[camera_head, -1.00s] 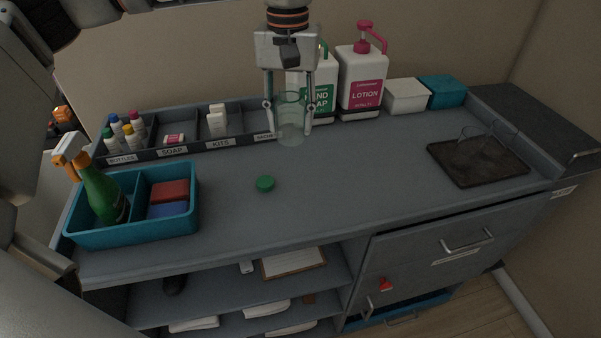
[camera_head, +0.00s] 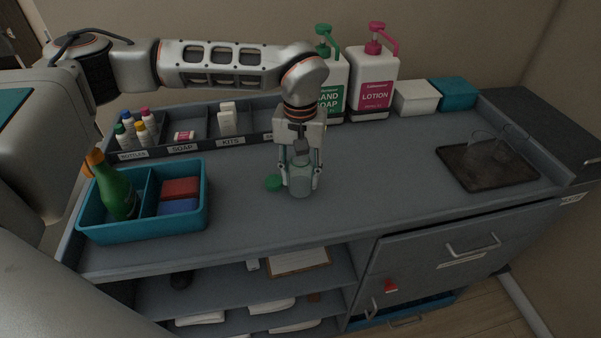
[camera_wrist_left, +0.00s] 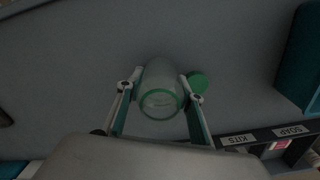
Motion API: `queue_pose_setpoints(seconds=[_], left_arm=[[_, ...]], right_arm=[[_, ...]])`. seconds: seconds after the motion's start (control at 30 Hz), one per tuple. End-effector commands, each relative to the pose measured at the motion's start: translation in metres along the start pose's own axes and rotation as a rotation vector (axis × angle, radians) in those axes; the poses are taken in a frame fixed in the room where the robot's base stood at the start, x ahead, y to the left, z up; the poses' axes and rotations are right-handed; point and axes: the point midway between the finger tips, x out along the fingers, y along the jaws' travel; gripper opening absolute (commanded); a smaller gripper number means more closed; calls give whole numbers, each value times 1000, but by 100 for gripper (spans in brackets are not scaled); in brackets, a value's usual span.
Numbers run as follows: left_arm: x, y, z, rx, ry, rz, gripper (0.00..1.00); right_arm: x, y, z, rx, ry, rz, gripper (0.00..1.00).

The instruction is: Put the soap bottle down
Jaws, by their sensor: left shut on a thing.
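The soap bottle (camera_head: 301,187) is a clear, pale green-tinted container, upright over the middle of the grey counter. My left gripper (camera_head: 301,182) points down and is shut on it, one finger on each side. In the left wrist view the bottle (camera_wrist_left: 161,92) shows between the two fingers (camera_wrist_left: 160,98), with a green ring around its mouth. Its base is at or very near the counter; I cannot tell whether it touches. A green cap (camera_head: 273,183) lies on the counter just left of the gripper; it also shows in the left wrist view (camera_wrist_left: 198,82). My right gripper is out of view.
A hand soap pump (camera_head: 332,92) and a lotion pump (camera_head: 372,95) stand at the back. A labelled divided tray (camera_head: 184,149) is back left, a teal caddy (camera_head: 139,228) front left. A dark tray (camera_head: 480,177) with clear glasses is right. The centre-right counter is clear.

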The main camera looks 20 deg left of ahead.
Motion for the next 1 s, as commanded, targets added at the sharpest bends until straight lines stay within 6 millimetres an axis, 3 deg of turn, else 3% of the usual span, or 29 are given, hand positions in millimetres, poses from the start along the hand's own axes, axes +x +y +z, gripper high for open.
queue_pose_setpoints(seconds=[0.33,0.37,0.4,0.43,0.8,1.0], left_arm=[[3,0,0,0,2,0,17],[3,0,0,0,2,0,39],[3,0,0,0,2,1,49],[3,0,0,0,2,1,53],[0,0,-1,0,2,1,53],[-23,0,-2,0,7,1,53]], right_arm=[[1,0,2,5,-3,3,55],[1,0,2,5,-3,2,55],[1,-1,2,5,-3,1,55],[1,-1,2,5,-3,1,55],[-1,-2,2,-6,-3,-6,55],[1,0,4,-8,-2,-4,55]])
